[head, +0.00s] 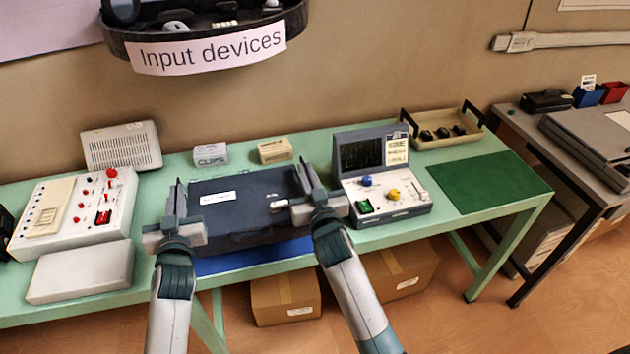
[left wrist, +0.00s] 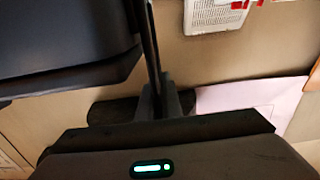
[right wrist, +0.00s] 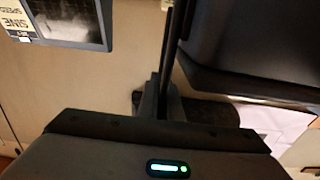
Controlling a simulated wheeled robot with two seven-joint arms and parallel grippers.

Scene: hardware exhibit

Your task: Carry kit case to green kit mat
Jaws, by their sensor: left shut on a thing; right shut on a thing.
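The kit case (head: 240,190) is a dark blue-grey flat box with a white label, in the middle of the head view over a blue mat (head: 252,258). My left gripper (head: 178,200) is shut on its left side and my right gripper (head: 306,180) is shut on its right side. The case also shows in the left wrist view (left wrist: 60,40) and the right wrist view (right wrist: 260,45). I cannot tell whether it touches the mat. The green kit mat (head: 488,182) lies bare at the right end of the table.
A device with a screen (head: 380,180) stands between the case and the green mat. A tray with handles (head: 445,130) sits behind the mat. Two small boxes (head: 274,150) stand behind the case. A white panel with red knobs (head: 75,210) is on the left.

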